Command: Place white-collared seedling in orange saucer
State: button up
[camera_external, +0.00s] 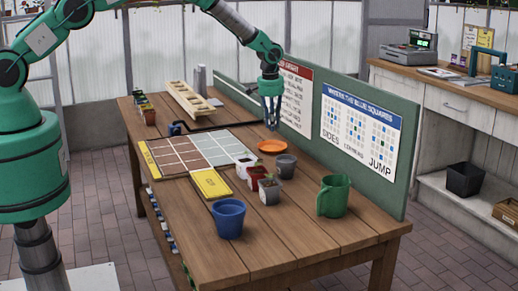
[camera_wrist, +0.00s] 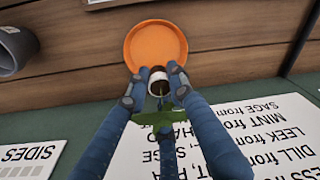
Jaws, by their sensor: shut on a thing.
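My gripper (camera_external: 271,118) hangs over the far right side of the wooden table, above the orange saucer (camera_external: 272,146). In the wrist view, the blue fingers of my gripper (camera_wrist: 157,80) are shut on a small seedling with a white collar (camera_wrist: 158,73) and a dark inside. Its green leaves (camera_wrist: 160,118) spread between the fingers. The saucer (camera_wrist: 155,38) lies just beyond the fingertips in the wrist view and looks empty where it shows. The seedling appears held above the saucer, apart from it. I cannot make the seedling out clearly in the external view.
A dark grey pot (camera_external: 286,168), a red pot (camera_external: 257,174), a blue pot (camera_external: 228,218) and a green jug (camera_external: 333,196) stand nearer the front. A green board (camera_external: 312,112) with signs rises along the table's right edge, close to my gripper.

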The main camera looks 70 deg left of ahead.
aim_at(273, 149)
jog(key=shift+f+b, duration=0.65)
jog(key=shift+f, duration=3)
jog(key=o, duration=1)
jog(key=shift+r+p, duration=0.65)
jog(key=shift+r, duration=2.85)
jog(key=shift+r, duration=0.1)
